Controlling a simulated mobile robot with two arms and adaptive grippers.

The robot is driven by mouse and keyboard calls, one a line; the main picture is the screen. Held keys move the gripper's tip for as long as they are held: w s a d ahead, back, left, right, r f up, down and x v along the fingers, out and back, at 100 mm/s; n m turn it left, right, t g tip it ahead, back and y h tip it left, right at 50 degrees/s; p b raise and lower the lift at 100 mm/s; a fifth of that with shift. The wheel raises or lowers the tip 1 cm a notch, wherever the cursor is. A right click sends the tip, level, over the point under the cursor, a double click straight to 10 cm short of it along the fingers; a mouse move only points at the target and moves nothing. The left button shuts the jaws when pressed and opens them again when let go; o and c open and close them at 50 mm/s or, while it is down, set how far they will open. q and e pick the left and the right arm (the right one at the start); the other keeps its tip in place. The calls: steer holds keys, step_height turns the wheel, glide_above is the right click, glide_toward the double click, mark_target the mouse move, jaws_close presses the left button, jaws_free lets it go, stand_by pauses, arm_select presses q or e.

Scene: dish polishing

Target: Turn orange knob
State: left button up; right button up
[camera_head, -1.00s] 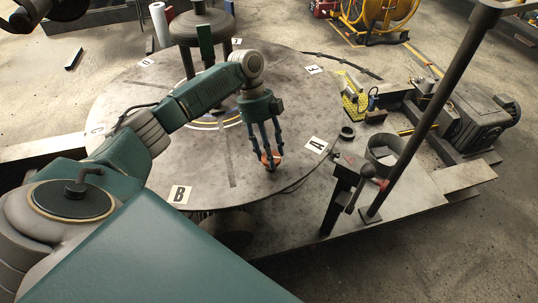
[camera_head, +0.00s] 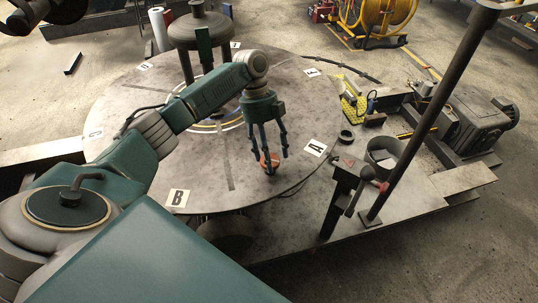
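The orange knob (camera_head: 270,160) sits on the round metal table (camera_head: 210,175) near its front right edge, between the letter plates A (camera_head: 315,148) and B (camera_head: 178,198). My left gripper (camera_head: 269,165) points down over the knob, with its fingers spread apart around it. The fingers partly hide the knob, and I cannot tell whether they touch it. My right gripper is not clearly in view.
A dark central column (camera_head: 200,35) stands on the round table. At the right are a slanted dark post (camera_head: 430,115), an open metal cylinder (camera_head: 383,155), a lever with a red part and a grey motor (camera_head: 475,125). Tools and a yellow sponge-like block (camera_head: 352,95) lie behind.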

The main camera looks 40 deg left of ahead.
arm_select(q)
steer(key=v, duration=1.2)
steer(key=shift+d+f, duration=0.1)
stand_by(0.4)
